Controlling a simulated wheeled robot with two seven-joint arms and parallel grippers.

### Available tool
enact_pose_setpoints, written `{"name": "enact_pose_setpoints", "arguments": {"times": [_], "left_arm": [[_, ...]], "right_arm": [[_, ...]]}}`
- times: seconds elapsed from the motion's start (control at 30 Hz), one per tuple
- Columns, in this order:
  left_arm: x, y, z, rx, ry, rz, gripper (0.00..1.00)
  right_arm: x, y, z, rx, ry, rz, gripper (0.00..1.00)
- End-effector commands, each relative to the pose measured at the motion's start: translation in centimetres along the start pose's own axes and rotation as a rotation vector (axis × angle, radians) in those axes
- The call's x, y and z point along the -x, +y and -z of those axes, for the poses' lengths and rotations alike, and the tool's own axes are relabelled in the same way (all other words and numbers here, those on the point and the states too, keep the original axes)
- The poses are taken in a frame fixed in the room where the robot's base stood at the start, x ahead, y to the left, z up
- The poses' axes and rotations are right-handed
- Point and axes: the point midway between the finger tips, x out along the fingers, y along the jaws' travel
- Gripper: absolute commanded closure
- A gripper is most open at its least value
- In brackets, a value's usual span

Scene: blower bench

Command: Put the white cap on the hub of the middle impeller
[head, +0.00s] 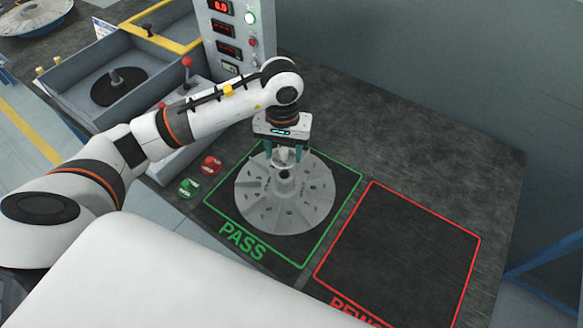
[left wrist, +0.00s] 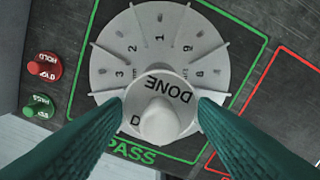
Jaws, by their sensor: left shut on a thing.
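A grey finned impeller (head: 258,195) lies flat on the dark PASS pad, with numbers between its fins; it also shows in the left wrist view (left wrist: 158,50). Its hub (head: 284,173) has a dark centre in the head view. My left gripper (head: 286,150) is over the far part of this impeller, pointing down. Its green fingers are shut on the white cap (left wrist: 175,88), which reads DONE and has a rounded knob. The cap is close to the hub; I cannot tell if they touch. The cap hides the hub in the left wrist view. My right gripper is not in view.
A red-outlined pad (head: 400,255) to the right is empty. Red (head: 211,165) and green (head: 188,187) buttons are left of the PASS pad. A grey test box (head: 110,85) and a display panel (head: 228,45) stand behind. Another impeller (head: 35,15) is at the far left.

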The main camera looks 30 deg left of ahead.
Motion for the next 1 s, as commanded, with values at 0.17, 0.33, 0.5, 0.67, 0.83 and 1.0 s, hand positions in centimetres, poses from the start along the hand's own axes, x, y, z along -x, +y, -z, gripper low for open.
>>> {"name": "enact_pose_setpoints", "arguments": {"times": [0.17,0.33,0.5,0.67,0.83,1.0], "left_arm": [[-2.2,0.0,0.0,0.001,0.002,0.0,0.69],[-3.6,0.0,0.1,0.0,0.003,-0.001,0.69],[-6.0,0.0,0.1,0.001,0.003,0.0,0.69],[-6.3,0.0,-0.1,-0.001,-0.002,0.0,0.69],[-6.5,0.0,-0.1,-0.001,-0.002,0.0,0.69],[-6.5,0.0,0.0,-0.001,-0.002,0.0,0.32]], "right_arm": [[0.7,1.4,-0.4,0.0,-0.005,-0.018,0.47],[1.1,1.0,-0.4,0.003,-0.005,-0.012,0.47],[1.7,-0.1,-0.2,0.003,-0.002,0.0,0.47],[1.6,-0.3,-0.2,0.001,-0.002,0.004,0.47],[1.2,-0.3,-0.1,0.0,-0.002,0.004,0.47],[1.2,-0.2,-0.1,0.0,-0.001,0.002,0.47]]}}
